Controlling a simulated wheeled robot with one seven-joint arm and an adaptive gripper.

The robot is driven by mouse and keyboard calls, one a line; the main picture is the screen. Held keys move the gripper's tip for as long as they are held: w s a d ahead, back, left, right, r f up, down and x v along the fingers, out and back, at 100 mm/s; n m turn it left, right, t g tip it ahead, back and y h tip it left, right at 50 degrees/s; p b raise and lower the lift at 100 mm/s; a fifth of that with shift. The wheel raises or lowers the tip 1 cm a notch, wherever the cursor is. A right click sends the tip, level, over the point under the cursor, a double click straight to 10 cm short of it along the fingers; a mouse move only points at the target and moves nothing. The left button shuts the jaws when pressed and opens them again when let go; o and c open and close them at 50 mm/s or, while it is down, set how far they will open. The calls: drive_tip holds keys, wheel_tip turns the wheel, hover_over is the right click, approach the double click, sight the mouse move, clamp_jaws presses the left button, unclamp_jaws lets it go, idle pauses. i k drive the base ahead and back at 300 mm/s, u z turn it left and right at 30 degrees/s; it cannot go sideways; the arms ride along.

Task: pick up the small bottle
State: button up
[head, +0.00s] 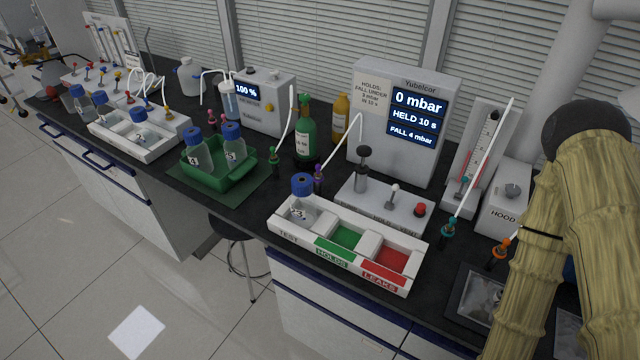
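Several small clear bottles with blue caps stand on the dark bench; I cannot tell which one the task means. One small bottle marked 3 (302,208) stands upright in the TEST compartment of a white three-part tray (345,262). Bottle 4 (196,155) and bottle 5 (232,150) stand in a green tray (215,182). Another bottle (140,125) sits in a white tray (115,142) farther left. My arm crosses the right side of the view, and my gripper is out of view.
The green HOLDS (347,237) and red LEAKS (392,260) compartments look empty. Behind stand a display unit (424,78) reading 0 mbar, a green bottle (306,135) and a yellow bottle (341,118). Thin white tubes rise above the bench. A stool (232,228) stands below.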

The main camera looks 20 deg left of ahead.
sight(303, 210)
drive_tip(key=u, duration=1.55)
drive_tip(key=k, duration=0.9)
drive_tip(key=u, duration=0.25)
drive_tip(key=i, duration=0.5)
